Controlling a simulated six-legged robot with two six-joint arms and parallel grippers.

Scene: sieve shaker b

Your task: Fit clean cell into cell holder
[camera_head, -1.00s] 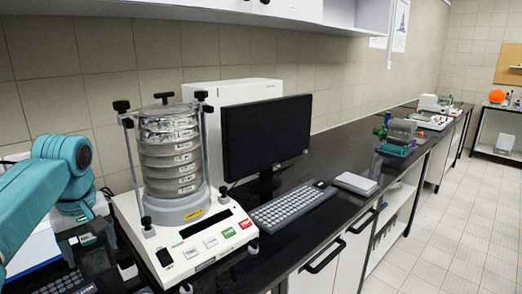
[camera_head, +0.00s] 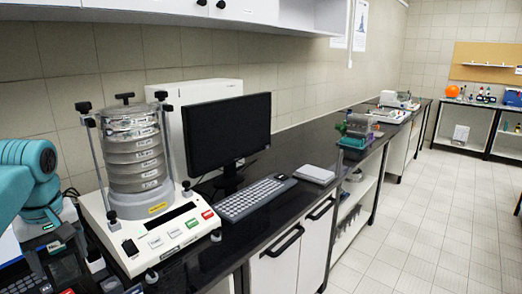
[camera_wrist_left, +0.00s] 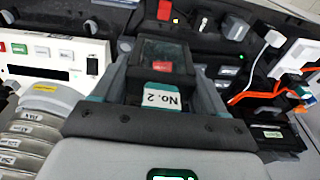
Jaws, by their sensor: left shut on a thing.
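My left gripper (camera_wrist_left: 165,72) is shut on a dark, box-like cell (camera_wrist_left: 166,52) with a white and teal label reading "No. 2" and a red patch showing on it. The two fingers lie on either side of it in the left wrist view. In the head view my teal left arm comes in at the left edge, and the held cell cannot be made out there. I cannot pick out the cell holder for certain in either view. My right gripper is in neither view.
A sieve shaker (camera_head: 135,160) with stacked sieves stands on the black bench, close to my left arm. Beside it are a monitor (camera_head: 228,130), a keyboard (camera_head: 255,198) and a small pale box (camera_head: 314,174). Orange cables (camera_wrist_left: 258,92) lie at the right in the wrist view. The floor (camera_head: 420,220) is clear.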

